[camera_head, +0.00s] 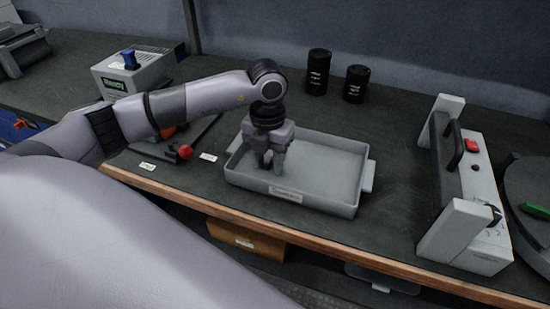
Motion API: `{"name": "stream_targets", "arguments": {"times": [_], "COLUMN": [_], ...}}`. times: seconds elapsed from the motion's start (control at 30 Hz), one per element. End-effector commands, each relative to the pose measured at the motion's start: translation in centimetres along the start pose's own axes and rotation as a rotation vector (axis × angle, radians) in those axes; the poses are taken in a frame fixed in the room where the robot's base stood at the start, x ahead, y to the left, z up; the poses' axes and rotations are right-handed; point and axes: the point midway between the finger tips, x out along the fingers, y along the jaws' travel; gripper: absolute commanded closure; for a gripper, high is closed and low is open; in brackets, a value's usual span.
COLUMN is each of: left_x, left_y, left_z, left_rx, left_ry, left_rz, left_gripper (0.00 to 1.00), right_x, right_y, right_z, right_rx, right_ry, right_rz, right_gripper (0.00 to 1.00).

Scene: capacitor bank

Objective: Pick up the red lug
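A small red part (184,152), which looks like the red lug, lies at the left of the tray near the table's front edge. A second orange-red piece (167,132) shows just behind it, partly hidden by my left arm. My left gripper (271,165) points down inside the grey tray (345,207), at its left part. Its fingers look apart, with nothing seen between them. It is to the right of the red part and not touching it. My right gripper is not in view.
A grey box with a blue knob (130,60) stands at the back left. Two black cylinders (319,72) (356,83) stand behind the tray. A white-ended unit with a black handle (455,148) stands at the right. The table between tray and unit is clear.

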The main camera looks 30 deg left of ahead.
Motion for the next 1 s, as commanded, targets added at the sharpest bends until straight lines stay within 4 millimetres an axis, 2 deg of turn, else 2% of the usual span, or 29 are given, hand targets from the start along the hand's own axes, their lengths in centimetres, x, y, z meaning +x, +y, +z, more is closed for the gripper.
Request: {"name": "stream_targets", "arguments": {"times": [0.03,0.13,0.47,0.67,0.87,1.0], "left_x": [0.0,0.0,-0.1,-1.2,-4.7,-8.9], "left_y": [0.0,0.0,0.0,0.0,0.0,-0.1], "left_z": [0.0,0.0,0.0,0.1,0.1,0.1], "left_rx": [0.000,0.001,0.001,0.001,0.001,0.001], "left_ry": [0.000,0.000,-0.001,-0.003,-0.006,-0.008], "left_rz": [0.000,0.000,-0.001,-0.001,-0.002,-0.003], "left_gripper": [0.67,1.00,1.00,1.00,1.00,1.00], "right_x": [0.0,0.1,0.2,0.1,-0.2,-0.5], "right_y": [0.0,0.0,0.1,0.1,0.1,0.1], "right_z": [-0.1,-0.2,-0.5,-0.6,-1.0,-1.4], "right_rx": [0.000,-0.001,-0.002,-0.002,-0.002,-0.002], "right_ry": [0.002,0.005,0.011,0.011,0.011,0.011], "right_rz": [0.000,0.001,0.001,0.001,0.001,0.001], "right_gripper": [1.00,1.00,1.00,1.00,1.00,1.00]}}
